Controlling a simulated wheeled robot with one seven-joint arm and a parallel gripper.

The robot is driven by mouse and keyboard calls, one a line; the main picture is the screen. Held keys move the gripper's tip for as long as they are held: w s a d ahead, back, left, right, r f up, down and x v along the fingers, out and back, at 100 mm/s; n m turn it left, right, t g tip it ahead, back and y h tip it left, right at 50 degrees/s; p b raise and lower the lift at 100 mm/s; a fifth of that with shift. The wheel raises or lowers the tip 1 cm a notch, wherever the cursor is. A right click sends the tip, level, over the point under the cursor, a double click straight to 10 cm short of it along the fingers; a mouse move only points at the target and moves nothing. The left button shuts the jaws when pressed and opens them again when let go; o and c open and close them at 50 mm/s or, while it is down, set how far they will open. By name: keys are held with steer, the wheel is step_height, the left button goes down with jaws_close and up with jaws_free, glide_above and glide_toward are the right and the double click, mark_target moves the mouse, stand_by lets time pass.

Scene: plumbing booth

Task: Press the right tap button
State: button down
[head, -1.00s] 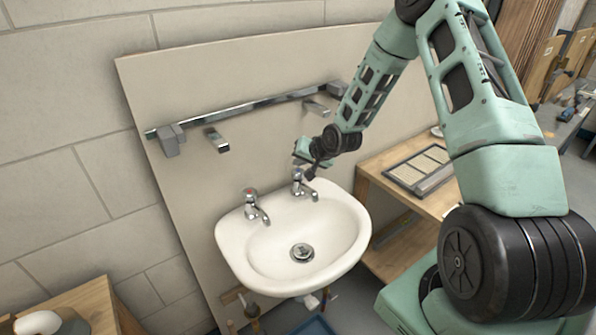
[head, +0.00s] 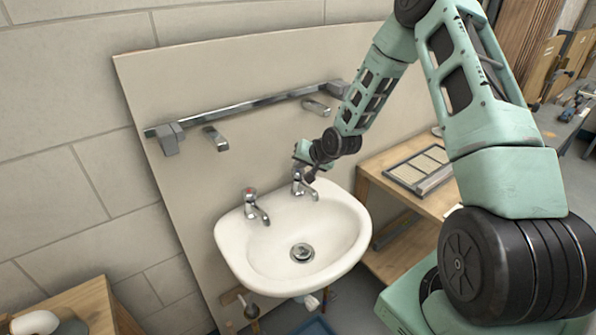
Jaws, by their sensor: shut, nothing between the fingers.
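The right tap (head: 306,187) stands on the back rim of the white sink (head: 235,257), with its spout over the basin. My gripper (head: 308,176) is shut and sits right at the top of this tap, covering its button. I cannot tell whether the fingertips touch the button. The left tap (head: 256,206) stands to the left on the same rim, with a red mark on its top. My gripper is clear of the left tap.
A chrome bar (head: 250,106) with grey end blocks and two short spouts is fixed to the backboard (head: 195,80) above the sink. A wooden bench (head: 408,195) with a framed panel stands right. Another wooden table (head: 85,305) is at lower left.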

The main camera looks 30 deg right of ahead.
mark_target(300, 172)
steer(key=shift+f+b, duration=0.35)
steer(key=shift+f, duration=0.15)
stand_by(0.3)
stand_by(0.4)
steer(key=shift+r+p, duration=0.8)
steer(key=shift+r, duration=0.35)
steer(key=shift+r+p, duration=1.95)
steer(key=shift+r, duration=0.6)
